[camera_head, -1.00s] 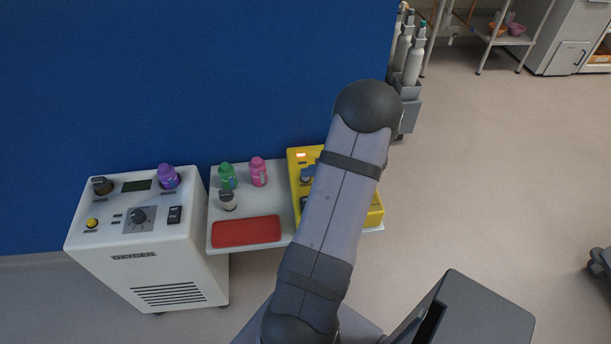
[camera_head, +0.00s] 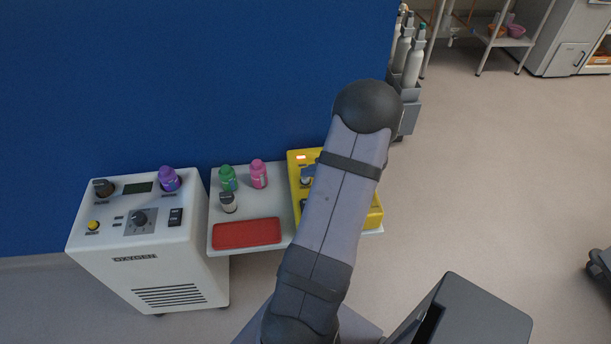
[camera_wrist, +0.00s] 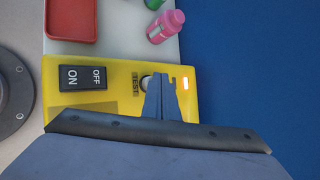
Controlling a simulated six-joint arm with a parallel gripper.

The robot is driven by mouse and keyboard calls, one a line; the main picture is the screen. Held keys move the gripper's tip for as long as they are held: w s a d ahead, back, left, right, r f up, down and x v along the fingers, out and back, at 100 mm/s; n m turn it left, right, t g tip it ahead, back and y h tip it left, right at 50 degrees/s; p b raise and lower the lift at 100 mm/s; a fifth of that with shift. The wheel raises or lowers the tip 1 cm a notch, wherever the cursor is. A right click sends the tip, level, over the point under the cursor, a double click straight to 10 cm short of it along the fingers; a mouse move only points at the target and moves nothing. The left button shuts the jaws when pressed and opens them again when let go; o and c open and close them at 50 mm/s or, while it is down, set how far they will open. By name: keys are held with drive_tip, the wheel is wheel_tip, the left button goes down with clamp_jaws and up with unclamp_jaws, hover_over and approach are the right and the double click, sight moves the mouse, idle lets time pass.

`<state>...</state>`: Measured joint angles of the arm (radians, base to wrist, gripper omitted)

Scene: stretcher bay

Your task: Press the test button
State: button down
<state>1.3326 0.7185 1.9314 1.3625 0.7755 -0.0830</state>
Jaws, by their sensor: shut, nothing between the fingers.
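The yellow device (camera_head: 376,216) stands at the right end of the white shelf, partly hidden behind my arm in the head view. In the wrist view its yellow panel (camera_wrist: 120,72) carries a TEST label (camera_wrist: 135,84). Beside the label is a pale round button (camera_wrist: 146,81), the test button, partly covered by my gripper. My gripper (camera_wrist: 160,80) is shut and empty, its fingertips over or right at the button. I cannot tell whether they touch or press it. A small lamp (camera_wrist: 185,84) on the panel glows orange-white.
A black ON/OFF rocker switch (camera_wrist: 83,77) sits on the same panel. A red tray (camera_head: 246,232), a green bottle (camera_head: 228,179), a pink bottle (camera_head: 259,174) and a small dark-capped jar (camera_head: 228,204) are on the shelf (camera_head: 272,206). A white machine (camera_head: 150,250) stands left; a blue wall (camera_head: 200,80) is behind.

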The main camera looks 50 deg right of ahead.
drive_tip(key=shift+r, duration=0.45)
drive_tip(key=shift+r+p, duration=1.95)
drive_tip(key=shift+r, duration=0.55)
wheel_tip(320, 180, up, 6)
drive_tip(key=p, duration=0.4)
